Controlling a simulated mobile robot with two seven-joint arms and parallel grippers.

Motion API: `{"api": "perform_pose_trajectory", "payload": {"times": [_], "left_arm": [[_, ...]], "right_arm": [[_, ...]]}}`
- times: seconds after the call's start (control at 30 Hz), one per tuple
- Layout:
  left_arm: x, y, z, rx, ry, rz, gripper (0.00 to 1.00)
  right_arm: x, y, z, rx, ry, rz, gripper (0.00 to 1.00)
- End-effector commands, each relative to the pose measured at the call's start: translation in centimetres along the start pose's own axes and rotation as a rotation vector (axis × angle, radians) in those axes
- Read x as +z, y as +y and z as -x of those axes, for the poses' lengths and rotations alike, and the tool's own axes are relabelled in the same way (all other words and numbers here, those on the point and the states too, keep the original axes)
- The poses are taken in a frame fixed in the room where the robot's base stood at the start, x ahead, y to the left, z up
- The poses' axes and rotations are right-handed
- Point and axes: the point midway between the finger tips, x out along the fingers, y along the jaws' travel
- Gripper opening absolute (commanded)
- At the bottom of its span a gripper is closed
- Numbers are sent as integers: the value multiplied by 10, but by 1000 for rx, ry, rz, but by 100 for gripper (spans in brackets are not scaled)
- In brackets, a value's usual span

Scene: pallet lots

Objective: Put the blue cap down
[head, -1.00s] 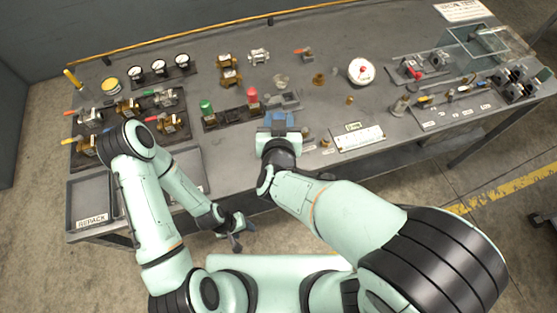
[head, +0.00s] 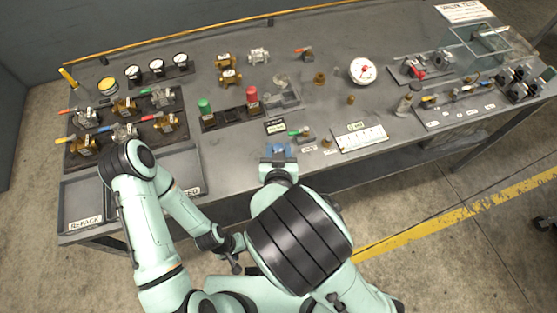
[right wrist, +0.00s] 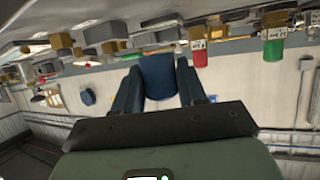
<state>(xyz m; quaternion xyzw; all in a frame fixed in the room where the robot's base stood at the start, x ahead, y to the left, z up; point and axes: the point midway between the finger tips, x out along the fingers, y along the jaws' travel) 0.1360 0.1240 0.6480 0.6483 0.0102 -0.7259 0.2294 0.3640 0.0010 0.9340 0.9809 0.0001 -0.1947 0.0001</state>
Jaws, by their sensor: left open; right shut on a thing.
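The blue cap (right wrist: 158,76) sits between the two dark blue fingers of my right gripper in the right wrist view. My right gripper (head: 278,152) is shut on it, over the front part of the grey bench (head: 235,160) in the head view. The cap shows there only as a small blue patch, partly hidden by the gripper; its height over the bench is hard to tell. My left gripper (head: 235,258) is open and empty, low in front of the bench's front edge.
A dark label card (head: 276,127) and a green-handled valve (head: 302,134) lie just beyond my right gripper. A stand with a green cap (head: 204,106) and a red cap (head: 252,95) is to the left.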

Motion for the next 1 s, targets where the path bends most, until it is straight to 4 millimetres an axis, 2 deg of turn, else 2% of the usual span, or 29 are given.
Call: {"api": "perform_pose_trajectory", "payload": {"times": [0.17,0.3,0.43,0.97,1.0], "left_arm": [[1,-2,-3,-1,-1,0,55],[5,-5,-10,-2,-6,2,55],[7,-7,-13,-3,-9,3,55],[10,-10,-20,-5,-13,5,55],[10,-10,-18,-5,-13,4,55]], "right_arm": [[12,0,-6,2,2,1,11],[34,1,-15,3,-1,4,11],[46,0,-20,1,1,1,11],[52,0,-23,0,2,-1,11],[51,0,-22,0,2,0,54]]}}
